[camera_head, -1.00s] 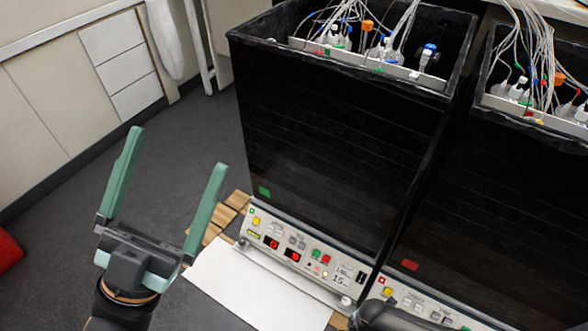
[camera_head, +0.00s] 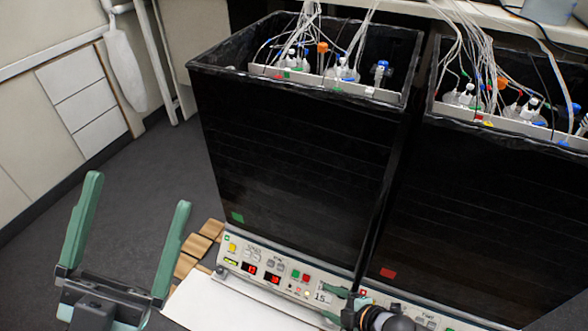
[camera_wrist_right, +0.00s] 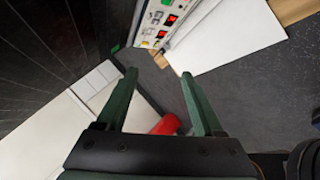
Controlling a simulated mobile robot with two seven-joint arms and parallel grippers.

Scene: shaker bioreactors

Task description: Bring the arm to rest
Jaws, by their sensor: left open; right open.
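My left gripper (camera_head: 137,190) has two green fingers spread wide, with nothing between them. It stands at the lower left of the head view, in front of the floor and left of the nearer black shaker. My right gripper shows at the bottom of the head view (camera_head: 333,304), in front of the shaker's control panel; its fingers are small there and partly cut by the wrist. In the right wrist view the gripper (camera_wrist_right: 158,73) has its green fingers apart and empty. I cannot tell its exact distance from the panel.
The nearer black shaker (camera_head: 290,160) and a second one (camera_head: 490,220) stand side by side, with flasks and tubes inside. A control panel (camera_head: 275,272) and white board (camera_head: 230,310) lie at the front. A red object (camera_wrist_right: 166,125) is on the floor. Open floor lies left.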

